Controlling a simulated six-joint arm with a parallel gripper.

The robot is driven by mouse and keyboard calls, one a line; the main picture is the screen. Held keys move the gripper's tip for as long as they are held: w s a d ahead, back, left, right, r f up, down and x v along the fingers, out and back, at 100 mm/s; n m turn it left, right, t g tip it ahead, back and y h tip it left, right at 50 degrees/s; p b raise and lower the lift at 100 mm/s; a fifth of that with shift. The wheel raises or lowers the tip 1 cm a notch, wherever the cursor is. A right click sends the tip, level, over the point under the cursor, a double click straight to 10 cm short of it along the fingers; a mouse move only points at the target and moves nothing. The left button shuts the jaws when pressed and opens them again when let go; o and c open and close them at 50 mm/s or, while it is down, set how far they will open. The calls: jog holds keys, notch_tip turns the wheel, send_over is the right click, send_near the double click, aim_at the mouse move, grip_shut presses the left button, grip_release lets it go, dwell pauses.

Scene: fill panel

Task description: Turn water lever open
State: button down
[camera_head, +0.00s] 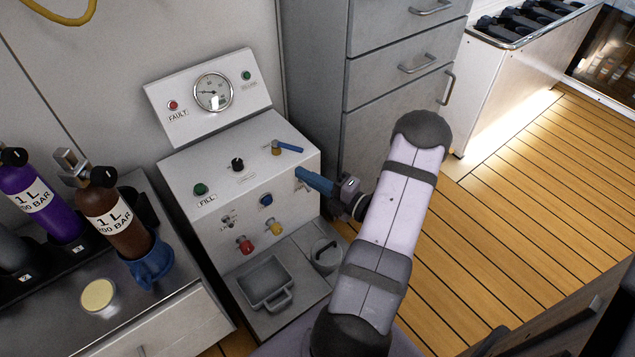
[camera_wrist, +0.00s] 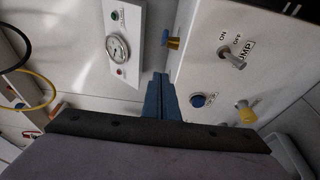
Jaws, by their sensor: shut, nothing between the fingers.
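A lever with a blue handle and a brass-yellow base (camera_head: 287,147) sits on the sloped top of the white fill panel (camera_head: 185,185), near its right edge. It also shows in the wrist view (camera_wrist: 172,43), beyond my fingertips. I cannot read a label for it. My gripper (camera_head: 300,174) is shut and empty, with blue fingers pointing left at the panel's upper right front edge, below and right of the lever. In the wrist view the fingertips (camera_wrist: 161,76) are together and apart from the lever. My fingers cover part of the panel's front in the head view.
A red knob (camera_head: 245,245), a yellow knob (camera_head: 275,227) and a blue button (camera_head: 266,200) are on the panel front. A pump switch (camera_wrist: 232,60) is near my fingers. A gauge (camera_head: 213,92) stands behind. Gas bottles (camera_head: 108,208) stand left; grey drawers (camera_head: 400,80) stand right.

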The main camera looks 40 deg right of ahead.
aim_at(287, 147)
jog(key=w+d+b, duration=0.2)
jog(key=w, duration=0.4)
jog(key=shift+w, duration=0.2)
